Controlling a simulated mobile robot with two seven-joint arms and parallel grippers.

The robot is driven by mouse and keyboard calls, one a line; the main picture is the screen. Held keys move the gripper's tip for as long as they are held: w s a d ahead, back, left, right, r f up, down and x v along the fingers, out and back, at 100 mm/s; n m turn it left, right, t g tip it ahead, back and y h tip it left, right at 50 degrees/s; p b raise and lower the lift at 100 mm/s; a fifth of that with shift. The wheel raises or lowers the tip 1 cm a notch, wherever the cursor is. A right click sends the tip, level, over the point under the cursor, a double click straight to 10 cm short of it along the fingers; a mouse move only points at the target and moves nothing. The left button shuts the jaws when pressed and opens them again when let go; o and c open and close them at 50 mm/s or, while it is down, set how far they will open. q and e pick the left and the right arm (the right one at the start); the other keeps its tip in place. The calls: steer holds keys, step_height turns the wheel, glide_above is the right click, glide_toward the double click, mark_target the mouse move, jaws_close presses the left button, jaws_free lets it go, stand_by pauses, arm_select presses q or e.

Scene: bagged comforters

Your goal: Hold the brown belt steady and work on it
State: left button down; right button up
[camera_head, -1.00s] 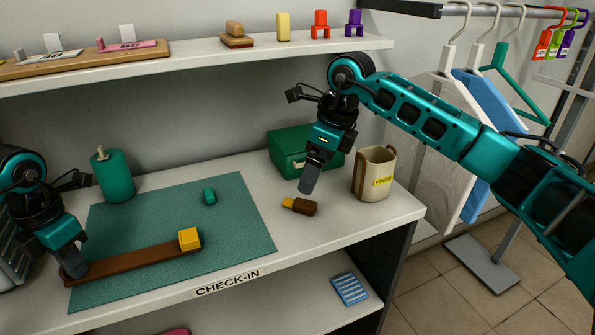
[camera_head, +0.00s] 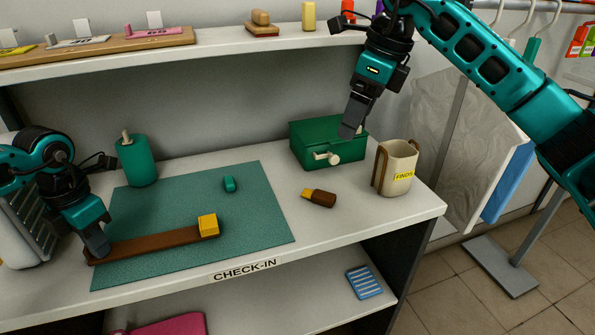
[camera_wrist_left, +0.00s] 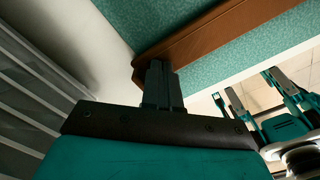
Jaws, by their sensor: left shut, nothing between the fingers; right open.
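The brown belt (camera_head: 150,243) lies flat along the front of the teal mat (camera_head: 262,222), with a yellow block-like piece (camera_head: 208,225) at its right end. My left gripper (camera_head: 97,249) is shut and empty, pointing down at the belt's left end. In the left wrist view its fingertips (camera_wrist_left: 158,72) are at the edge of the belt (camera_wrist_left: 215,32) and appear to touch it; whether they press on it I cannot tell.
A brown-and-yellow handled tool (camera_head: 318,198) lies right of the mat. A small green piece (camera_head: 229,184) lies on the mat. A green cylinder (camera_head: 137,162) stands behind it. A cream FINDS holder (camera_head: 400,165) stands at the right. A shelf (camera_head: 230,45) runs above.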

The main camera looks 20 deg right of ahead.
arm_select(q)
steer(key=shift+s+f, duration=0.1)
steer(key=shift+f, duration=0.2)
steer(key=shift+r+p, duration=0.7)
steer(key=shift+r, duration=0.2)
steer(key=shift+r+p, duration=0.95)
steer(key=shift+r, duration=0.55)
steer(key=shift+r+p, duration=0.4)
steer(key=shift+r, duration=0.8)
